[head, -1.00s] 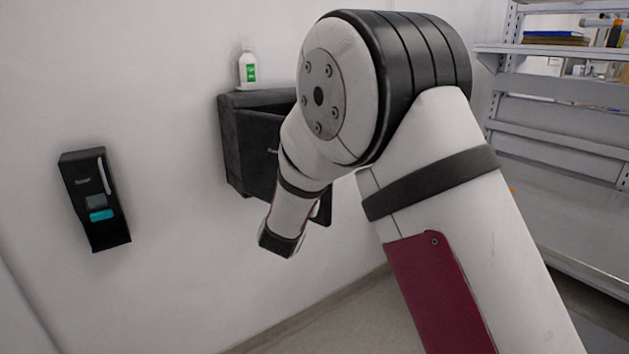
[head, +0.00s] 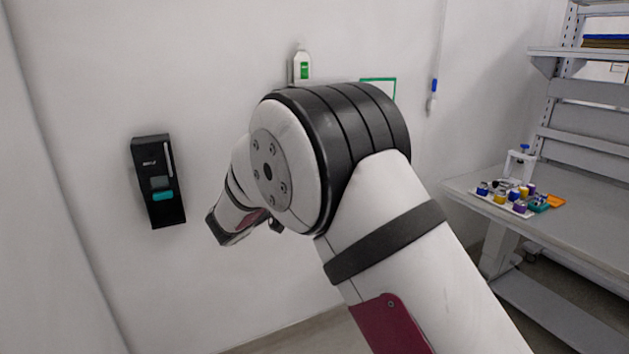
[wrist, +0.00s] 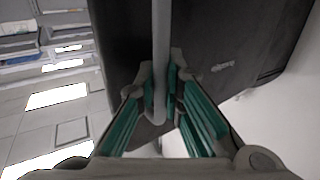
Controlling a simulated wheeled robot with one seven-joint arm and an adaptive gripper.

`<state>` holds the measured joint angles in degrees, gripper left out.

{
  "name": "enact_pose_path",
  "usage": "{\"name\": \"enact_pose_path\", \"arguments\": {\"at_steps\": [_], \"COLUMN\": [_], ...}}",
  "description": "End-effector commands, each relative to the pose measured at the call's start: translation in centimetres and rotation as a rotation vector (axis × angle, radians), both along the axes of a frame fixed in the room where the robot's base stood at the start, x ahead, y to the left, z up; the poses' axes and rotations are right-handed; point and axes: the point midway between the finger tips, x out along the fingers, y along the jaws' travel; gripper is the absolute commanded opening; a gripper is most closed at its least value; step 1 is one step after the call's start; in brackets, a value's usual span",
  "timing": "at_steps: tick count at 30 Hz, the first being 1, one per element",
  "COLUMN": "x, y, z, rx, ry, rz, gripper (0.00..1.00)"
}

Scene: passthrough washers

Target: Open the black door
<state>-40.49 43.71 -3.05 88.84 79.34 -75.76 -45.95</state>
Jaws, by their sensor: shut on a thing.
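The black door (wrist: 215,45) fills much of the upper wrist view as a dark flat panel with small pale lettering. A thin grey bar-shaped handle (wrist: 161,30) runs down in front of it. My gripper (wrist: 164,85) is shut on this handle, with a finger on each side of it. I cannot tell from there how far the door stands open.
A white bottle (head: 302,68) with a green label shows above my arm. A grey bench (head: 585,215) at right bears a tray of colourful small items (head: 507,203). Pale floor shows below.

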Motion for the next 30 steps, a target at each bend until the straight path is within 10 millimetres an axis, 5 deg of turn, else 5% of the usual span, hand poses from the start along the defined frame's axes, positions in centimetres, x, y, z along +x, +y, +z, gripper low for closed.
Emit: {"name": "enact_pose_path", "arguments": {"at_steps": [8, 9, 20, 30], "x": [-0.2, -0.2, -0.2, -4.6], "y": [0.0, 0.0, 0.2, 3.2], "z": [0.0, 0.0, 0.0, 0.0], "rx": [0.0, 0.0, 0.001, 0.001], "ry": [0.001, 0.001, 0.001, 0.002], "rz": [-0.002, -0.002, 0.001, 0.004], "gripper": [0.0, 0.18, 0.18, 0.18]}}
